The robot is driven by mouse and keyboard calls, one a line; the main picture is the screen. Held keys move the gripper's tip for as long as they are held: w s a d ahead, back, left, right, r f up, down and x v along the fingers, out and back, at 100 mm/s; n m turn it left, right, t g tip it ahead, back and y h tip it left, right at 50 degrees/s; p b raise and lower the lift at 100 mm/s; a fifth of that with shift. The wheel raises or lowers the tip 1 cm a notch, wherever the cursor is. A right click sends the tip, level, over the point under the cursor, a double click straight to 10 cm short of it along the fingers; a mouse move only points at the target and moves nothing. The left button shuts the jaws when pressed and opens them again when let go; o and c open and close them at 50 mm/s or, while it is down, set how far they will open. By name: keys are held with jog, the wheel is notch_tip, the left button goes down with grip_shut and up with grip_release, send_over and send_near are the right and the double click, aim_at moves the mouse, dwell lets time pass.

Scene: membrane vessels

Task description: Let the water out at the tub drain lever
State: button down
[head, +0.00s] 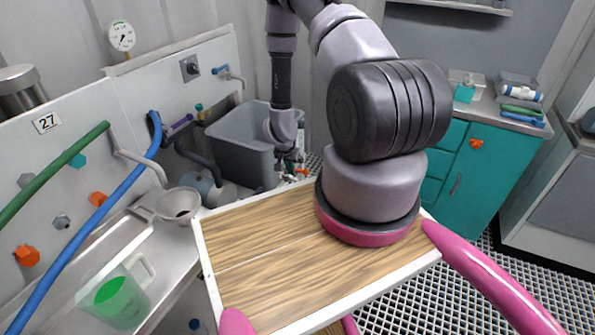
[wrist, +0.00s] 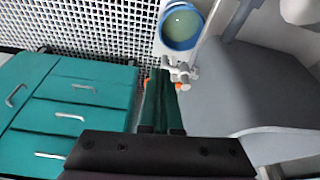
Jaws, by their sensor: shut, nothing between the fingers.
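The grey tub (head: 240,138) stands beyond the wooden-topped surface in the head view, and its grey wall (wrist: 250,85) fills the right of the wrist view. A pale metal drain fitting with orange parts (wrist: 182,76) sticks out from the tub's side; its orange part also shows in the head view (head: 303,171). My gripper (wrist: 159,74) has its dark green fingers together and empty, pointing at the fitting, just left of it in the wrist view. In the head view my gripper (head: 291,160) is small beside the tub. I cannot tell whether the fingers touch the lever.
A round blue-rimmed vessel (wrist: 182,45) lies beyond the fitting on the grated floor (wrist: 80,25). Teal drawers (wrist: 75,95) stand left in the wrist view. In the head view a sink bench with hoses (head: 60,255) and a funnel (head: 178,204) is at left.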

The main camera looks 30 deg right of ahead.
aim_at(297, 171)
jog(key=shift+n+t, duration=0.3)
jog(key=shift+t, duration=0.1)
jog(key=w+d+f, duration=0.3)
jog(key=w+f, duration=0.1)
jog(key=f, duration=0.1)
jog(key=w+d+f, duration=0.2)
jog(key=w+f, duration=0.1)
jog(key=shift+d+f, duration=0.1)
jog(key=shift+d, duration=0.2)
